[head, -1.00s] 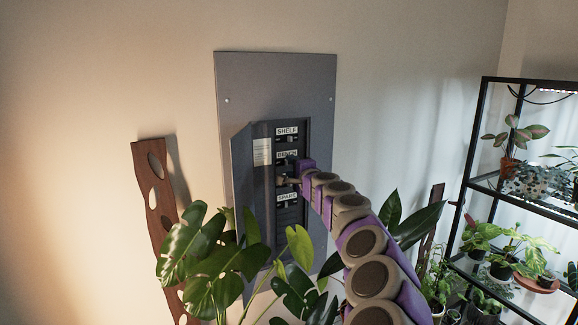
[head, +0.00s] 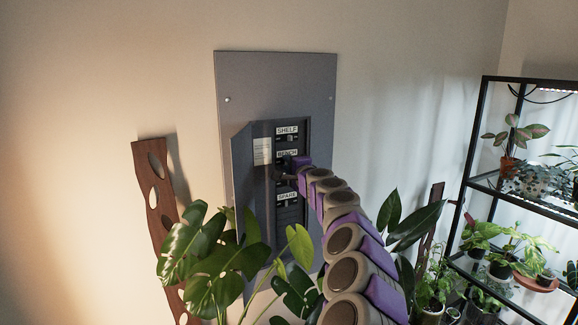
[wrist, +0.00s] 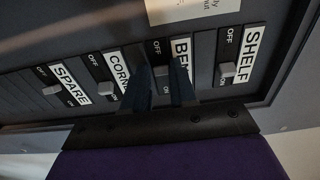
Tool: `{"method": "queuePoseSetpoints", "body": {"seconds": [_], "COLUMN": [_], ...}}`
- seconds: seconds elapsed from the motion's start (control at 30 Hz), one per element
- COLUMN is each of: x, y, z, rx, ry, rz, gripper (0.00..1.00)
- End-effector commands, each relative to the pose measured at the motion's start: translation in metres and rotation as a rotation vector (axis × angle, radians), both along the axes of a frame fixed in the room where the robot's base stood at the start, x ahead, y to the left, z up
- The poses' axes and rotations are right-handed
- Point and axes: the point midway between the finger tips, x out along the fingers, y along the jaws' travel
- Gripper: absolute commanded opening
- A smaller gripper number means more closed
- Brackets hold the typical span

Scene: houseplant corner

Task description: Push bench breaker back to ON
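The grey breaker panel (head: 275,85) is on the wall with its door (head: 245,185) open to the left. My gripper (head: 283,177) is at the breaker column, just below the BENCH label (head: 287,154). In the wrist view, its two dark fingers (wrist: 163,92) are spread apart over the bench breaker, with a gap between them. The bench breaker's switch (wrist: 160,71) shows partly in that gap; the fingers hide part of it and its label, so its position and any contact are unclear.
The SHELF switch (wrist: 227,70) and CORNER switch (wrist: 105,88) lie close on either side of the fingers. The SPARE breaker is farther left. Monstera leaves (head: 200,255) stand below the panel, and a plant shelf (head: 470,185) is at the right.

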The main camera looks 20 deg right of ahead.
Motion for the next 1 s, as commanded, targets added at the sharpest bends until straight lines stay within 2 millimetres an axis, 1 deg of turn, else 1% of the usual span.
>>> {"method": "queuePoseSetpoints", "body": {"seconds": [0.03, 0.2, 0.27, 0.67, 0.87, 1.0], "x": [0.0000, 0.0001, 0.0002, 0.0007, 0.0009, 0.0009], "y": [0.0000, -0.0001, 0.0000, -0.0009, -0.0057, -0.0076], "z": [-0.0001, -0.0007, -0.0009, -0.0030, -0.0043, -0.0047], "rx": [0.000, 0.000, 0.000, 0.000, -0.003, -0.004], "ry": [0.000, 0.001, 0.001, 0.005, 0.007, 0.009], "rz": [0.000, 0.000, 0.000, 0.022, 0.076, 0.142], "gripper": [0.21, 0.04, 0.00, 0.00, 0.00, 0.00]}}
